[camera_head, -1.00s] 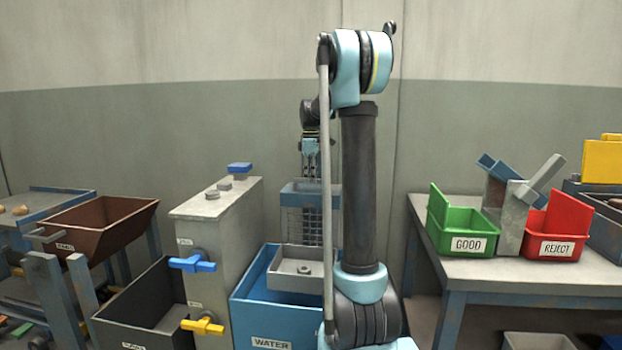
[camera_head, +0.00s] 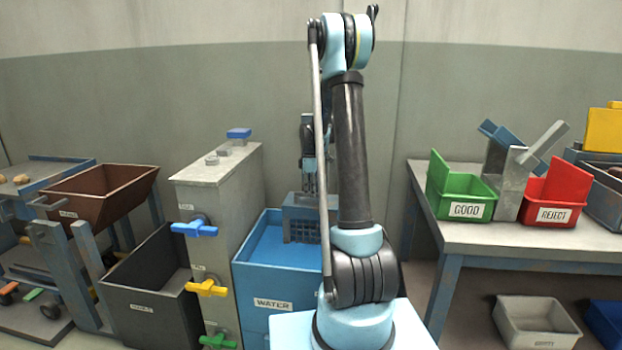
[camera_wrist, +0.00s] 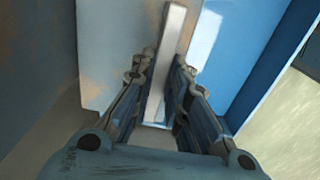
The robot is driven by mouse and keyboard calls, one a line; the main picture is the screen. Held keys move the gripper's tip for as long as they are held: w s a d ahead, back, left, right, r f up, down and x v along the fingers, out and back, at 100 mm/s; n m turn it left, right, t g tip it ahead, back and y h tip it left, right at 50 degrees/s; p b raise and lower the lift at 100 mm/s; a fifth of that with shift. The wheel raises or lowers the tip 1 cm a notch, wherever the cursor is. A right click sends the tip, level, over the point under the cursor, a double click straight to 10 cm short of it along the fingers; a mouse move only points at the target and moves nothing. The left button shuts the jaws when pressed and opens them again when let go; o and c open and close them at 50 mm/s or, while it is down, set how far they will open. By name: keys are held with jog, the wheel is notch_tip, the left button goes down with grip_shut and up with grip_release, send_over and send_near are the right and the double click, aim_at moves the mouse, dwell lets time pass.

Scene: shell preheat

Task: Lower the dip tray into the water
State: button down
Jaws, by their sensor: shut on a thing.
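The dip tray (camera_head: 302,216) shows as a blue-grey frame with a mesh below it, inside the blue WATER tank (camera_head: 273,304). Its lower part is hidden, apparently below the blue water surface (camera_head: 268,240). My gripper (camera_head: 311,190) is directly above the frame, pointing down, partly hidden behind my arm. In the wrist view, my gripper (camera_wrist: 165,82) is shut on a pale bar (camera_wrist: 168,50), which appears to be the tray's handle. The tray looks about level.
A grey cabinet (camera_head: 225,175) with blue, yellow and green valve handles stands left of the tank. A dark bin (camera_head: 150,310) and a brown hopper (camera_head: 103,195) are further left. A bench (camera_head: 520,236) with green GOOD and red REJECT bins stands right.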

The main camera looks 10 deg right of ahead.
jog(key=shift+f, duration=2)
jog(key=c, duration=1.6)
grip_release()
jog(key=shift+o, duration=0.2)
jog(key=shift+r, duration=0.1)
notch_tip(320, 180, up, 12)
jog(key=shift+f, duration=0.15)
